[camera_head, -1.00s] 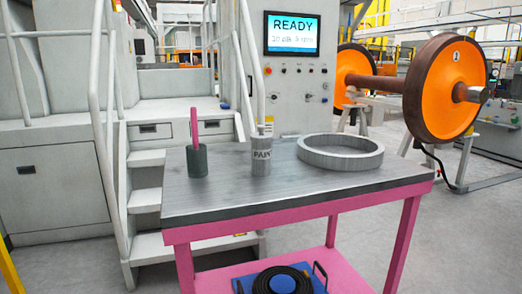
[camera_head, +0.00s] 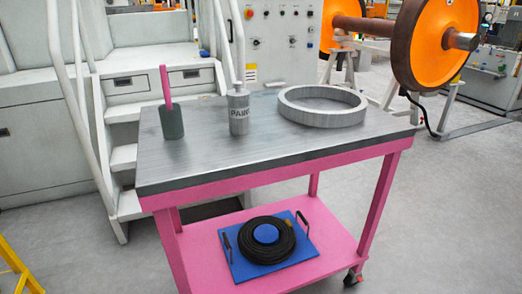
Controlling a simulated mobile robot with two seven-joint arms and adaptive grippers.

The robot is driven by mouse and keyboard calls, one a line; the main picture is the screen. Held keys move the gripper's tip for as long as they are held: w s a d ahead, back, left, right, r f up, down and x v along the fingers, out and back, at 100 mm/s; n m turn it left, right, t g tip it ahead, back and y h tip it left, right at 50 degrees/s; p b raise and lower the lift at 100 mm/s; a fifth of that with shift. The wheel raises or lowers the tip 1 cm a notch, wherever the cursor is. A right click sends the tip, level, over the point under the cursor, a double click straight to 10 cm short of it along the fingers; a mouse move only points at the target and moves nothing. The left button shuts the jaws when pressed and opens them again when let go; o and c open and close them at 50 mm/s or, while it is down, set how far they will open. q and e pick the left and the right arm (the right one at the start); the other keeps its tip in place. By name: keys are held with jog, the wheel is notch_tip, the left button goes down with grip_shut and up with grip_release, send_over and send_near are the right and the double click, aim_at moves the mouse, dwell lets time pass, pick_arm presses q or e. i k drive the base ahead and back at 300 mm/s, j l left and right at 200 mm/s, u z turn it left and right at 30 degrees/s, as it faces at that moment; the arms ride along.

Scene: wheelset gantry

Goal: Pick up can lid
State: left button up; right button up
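A grey can marked with paint lettering (camera_head: 239,113) stands upright on the grey top of the pink cart (camera_head: 215,150). Its narrow lid or cap (camera_head: 238,88) sits on top of the can. A dark grey cup (camera_head: 171,122) with a pink-handled tool (camera_head: 165,86) in it stands to the left of the can. A large grey ring (camera_head: 322,107) lies flat to the right of the can. Neither of my grippers shows in the head view.
The cart's lower pink shelf holds a blue tray (camera_head: 238,270) with a coiled black hose (camera_head: 266,240). Metal steps with railings (camera_head: 122,158) stand behind left. An orange wheelset (camera_head: 432,45) stands behind right. The cart top's front is clear.

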aim_at(237, 94)
jog(key=i+l+u, duration=0.25)
jog(key=i+l, duration=0.2)
jog(key=i+l+u, duration=0.3)
jog(key=l, duration=0.3)
jog(key=k, duration=0.3)
